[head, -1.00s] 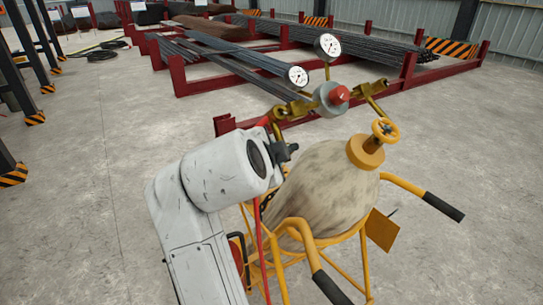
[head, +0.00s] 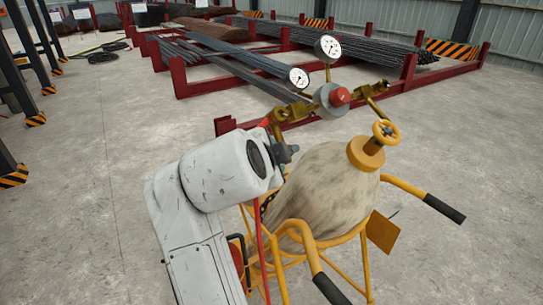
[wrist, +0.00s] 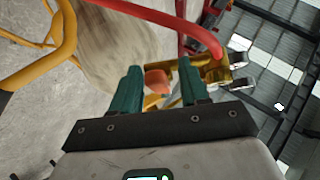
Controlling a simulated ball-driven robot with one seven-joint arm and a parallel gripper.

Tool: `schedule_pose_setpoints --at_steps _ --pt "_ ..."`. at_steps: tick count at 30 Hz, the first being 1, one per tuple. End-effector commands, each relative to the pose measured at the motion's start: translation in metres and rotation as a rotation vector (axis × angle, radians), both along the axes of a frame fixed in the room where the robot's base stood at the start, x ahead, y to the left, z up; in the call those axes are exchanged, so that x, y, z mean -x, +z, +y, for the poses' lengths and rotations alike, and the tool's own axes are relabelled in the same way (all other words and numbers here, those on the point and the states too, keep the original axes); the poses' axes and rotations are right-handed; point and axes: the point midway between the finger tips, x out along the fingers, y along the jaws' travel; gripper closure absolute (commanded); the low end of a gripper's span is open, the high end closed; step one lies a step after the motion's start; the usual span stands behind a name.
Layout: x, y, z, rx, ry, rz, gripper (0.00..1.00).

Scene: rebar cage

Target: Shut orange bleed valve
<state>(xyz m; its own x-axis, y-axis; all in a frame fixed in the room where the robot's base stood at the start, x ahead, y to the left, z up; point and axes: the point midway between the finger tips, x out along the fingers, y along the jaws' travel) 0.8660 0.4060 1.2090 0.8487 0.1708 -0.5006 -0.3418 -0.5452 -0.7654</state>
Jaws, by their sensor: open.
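In the wrist view, an orange knob (wrist: 157,82), which looks like the bleed valve, sits between and just beyond my open green fingertips (wrist: 160,72). A brass fitting (wrist: 212,72) with a red hose (wrist: 185,25) is just right of it. I cannot tell whether either finger touches the knob. In the head view my gripper (head: 287,155) is beside the tank top, below the brass outlet (head: 290,112). The orange knob is not clear there, probably hidden by my wrist.
A beige gas cylinder (head: 325,185) stands in a yellow trolley (head: 400,185) with black grips. It has a yellow handwheel (head: 386,132), a regulator with a red knob (head: 340,96) and two gauges (head: 328,47). Rebar racks (head: 280,80) stand behind.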

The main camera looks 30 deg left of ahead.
Motion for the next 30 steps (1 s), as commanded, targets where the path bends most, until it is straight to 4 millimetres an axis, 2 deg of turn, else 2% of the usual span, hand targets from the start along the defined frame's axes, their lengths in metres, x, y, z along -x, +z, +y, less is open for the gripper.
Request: schedule_pose_setpoints --at_steps 15,21,30 --pt "0.073 0.042 -0.013 -0.004 0.003 -0.003 0.55" --pt "0.087 0.051 -0.017 -0.002 0.001 0.0 0.55" --pt "0.089 0.052 -0.018 -0.001 0.0 -0.001 0.55"
